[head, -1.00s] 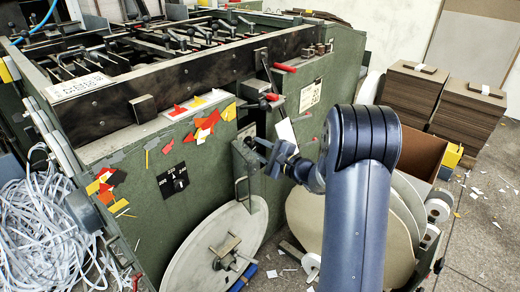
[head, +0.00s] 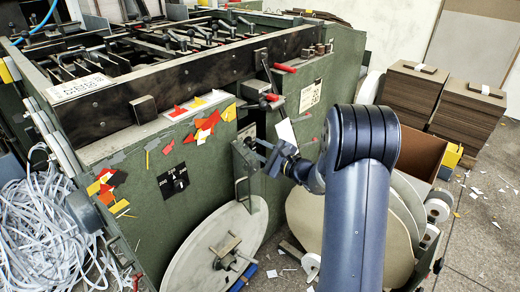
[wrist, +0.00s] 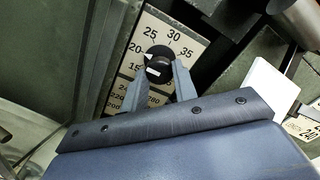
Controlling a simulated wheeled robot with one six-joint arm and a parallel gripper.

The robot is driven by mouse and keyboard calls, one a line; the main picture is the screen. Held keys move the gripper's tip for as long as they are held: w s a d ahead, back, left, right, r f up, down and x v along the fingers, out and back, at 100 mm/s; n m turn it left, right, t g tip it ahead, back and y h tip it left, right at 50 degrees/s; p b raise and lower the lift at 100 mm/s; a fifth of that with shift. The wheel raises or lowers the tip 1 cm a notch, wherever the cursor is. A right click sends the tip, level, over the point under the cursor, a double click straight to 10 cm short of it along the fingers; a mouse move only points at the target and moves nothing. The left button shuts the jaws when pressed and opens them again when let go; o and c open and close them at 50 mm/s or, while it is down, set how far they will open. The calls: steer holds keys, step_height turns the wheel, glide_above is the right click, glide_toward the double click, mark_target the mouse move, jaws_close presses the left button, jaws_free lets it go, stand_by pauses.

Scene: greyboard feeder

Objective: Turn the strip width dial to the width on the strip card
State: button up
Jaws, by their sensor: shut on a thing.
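The strip width dial is a black round knob (wrist: 158,56) on a cream scale plate (wrist: 148,24) marked 15, 20, 25, 30 and 35. A white mark on the knob's left side appears to lie toward 20. My gripper (wrist: 159,70) is shut on the knob, one grey finger on each side, and it also shows in the head view (head: 264,151) against the green machine's front. The knob itself is too small to read in the head view. A blank-looking white card (wrist: 274,88) stands right of the gripper; no width is readable on it.
A second number plate (wrist: 130,97) lies below the dial, partly behind my gripper. Red-handled levers (head: 284,67) stick out above. A large pale reel (head: 205,255) stands below. White strip waste (head: 45,235) is heaped at left, and cardboard stacks (head: 465,110) stand at right.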

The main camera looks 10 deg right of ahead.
steer(key=o, duration=1)
steer(key=p+v, duration=0.1)
steer(key=v, duration=0.9)
steer(key=shift+s+d, duration=0.2)
steer(key=shift+s, duration=0.15)
